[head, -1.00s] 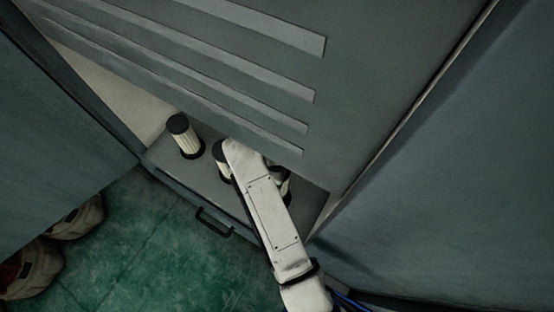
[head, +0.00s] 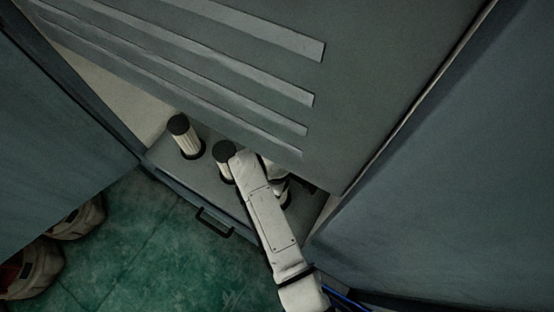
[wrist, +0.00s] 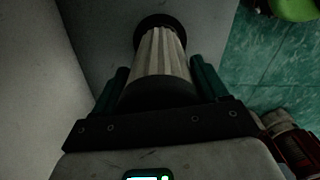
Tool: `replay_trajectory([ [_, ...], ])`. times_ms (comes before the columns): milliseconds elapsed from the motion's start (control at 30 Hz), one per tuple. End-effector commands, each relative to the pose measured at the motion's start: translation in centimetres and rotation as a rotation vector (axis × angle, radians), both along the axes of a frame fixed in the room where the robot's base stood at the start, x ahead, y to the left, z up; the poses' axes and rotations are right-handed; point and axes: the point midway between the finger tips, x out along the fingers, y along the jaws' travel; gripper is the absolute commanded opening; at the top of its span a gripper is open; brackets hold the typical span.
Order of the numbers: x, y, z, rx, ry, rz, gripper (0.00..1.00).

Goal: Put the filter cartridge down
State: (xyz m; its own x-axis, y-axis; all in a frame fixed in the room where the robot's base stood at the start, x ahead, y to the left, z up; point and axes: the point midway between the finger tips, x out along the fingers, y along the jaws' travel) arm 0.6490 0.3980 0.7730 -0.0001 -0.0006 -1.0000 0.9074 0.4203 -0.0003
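In the wrist view a pale pleated filter cartridge (wrist: 160,55) with black end caps lies between the two dark green fingers of my gripper (wrist: 162,82). The fingers are against its sides, so the gripper looks shut on it. Its far cap is over the grey surface; I cannot tell whether it touches. In the head view my arm and the overhanging panel hide most of this cartridge, and only a pale part (head: 284,192) shows beside the arm. Two like cartridges stand upright on the grey surface to the left, one farther left (head: 187,140) and one close to my arm (head: 223,162).
A large slatted grey panel (head: 240,70) overhangs the surface from above. A grey wall (head: 450,170) is at the right. A dark handle (head: 213,222) is on the front edge. Green floor (head: 150,250) lies in front, with pale rounded objects (head: 45,265) at the left.

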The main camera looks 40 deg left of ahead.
Motion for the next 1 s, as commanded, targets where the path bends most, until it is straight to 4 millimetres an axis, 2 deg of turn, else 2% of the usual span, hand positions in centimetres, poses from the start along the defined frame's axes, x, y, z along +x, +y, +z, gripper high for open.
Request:
replay_trajectory([
  [33,0.0,0.0,0.0,0.0,0.0,0.0,0.77],
  [267,0.0,0.0,0.0,0.0,0.0,0.0,0.97],
  [567,0.0,0.0,0.5,0.001,0.0,0.0,0.97],
  [1000,0.0,0.1,6.7,0.003,-0.001,0.0,0.97],
])
